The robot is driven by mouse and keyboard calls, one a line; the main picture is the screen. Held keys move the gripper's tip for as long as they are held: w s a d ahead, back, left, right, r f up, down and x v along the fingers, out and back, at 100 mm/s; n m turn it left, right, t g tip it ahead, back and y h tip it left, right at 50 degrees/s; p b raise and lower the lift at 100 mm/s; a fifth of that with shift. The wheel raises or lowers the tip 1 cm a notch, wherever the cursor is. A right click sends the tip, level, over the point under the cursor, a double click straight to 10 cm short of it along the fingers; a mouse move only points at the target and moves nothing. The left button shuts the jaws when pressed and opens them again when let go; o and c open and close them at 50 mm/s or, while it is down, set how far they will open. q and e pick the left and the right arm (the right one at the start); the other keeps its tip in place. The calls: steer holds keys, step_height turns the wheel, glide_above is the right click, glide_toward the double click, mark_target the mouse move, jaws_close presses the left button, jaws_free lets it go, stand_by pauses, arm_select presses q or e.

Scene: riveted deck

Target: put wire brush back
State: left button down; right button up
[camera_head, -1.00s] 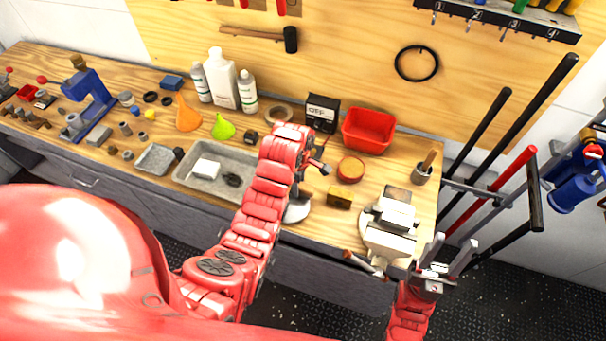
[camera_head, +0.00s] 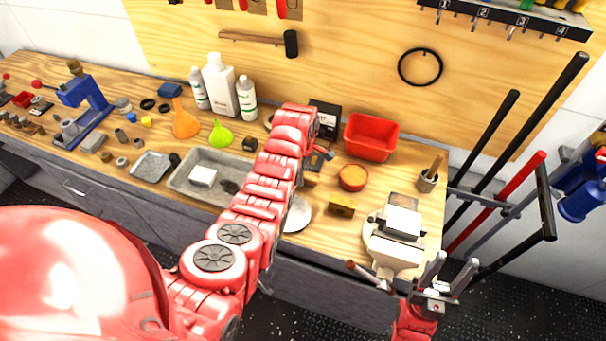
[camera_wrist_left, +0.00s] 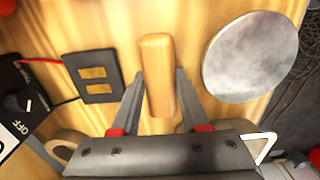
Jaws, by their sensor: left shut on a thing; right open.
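The wire brush shows in the left wrist view as a rounded wooden piece (camera_wrist_left: 158,75) between my left fingers, over the wooden bench top. Its bristles cannot be seen. My left gripper (camera_wrist_left: 159,92) is shut on it. In the head view my left gripper (camera_head: 322,157) is over the back middle of the bench, by the black OFF box (camera_head: 326,112); my forearm mostly hides what it holds. My right gripper (camera_head: 446,274) is open and empty at the bench's front right corner, beside the vise (camera_head: 397,240).
A grey tray (camera_head: 212,163) lies left. A cup (camera_head: 427,181) stands far right.

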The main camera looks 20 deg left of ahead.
arm_select(q)
steer(key=shift+f+p, duration=0.3)
steer(key=shift+f, duration=0.55)
steer(key=shift+c, duration=2.1)
jaws_free()
steer(key=shift+r, duration=0.2)
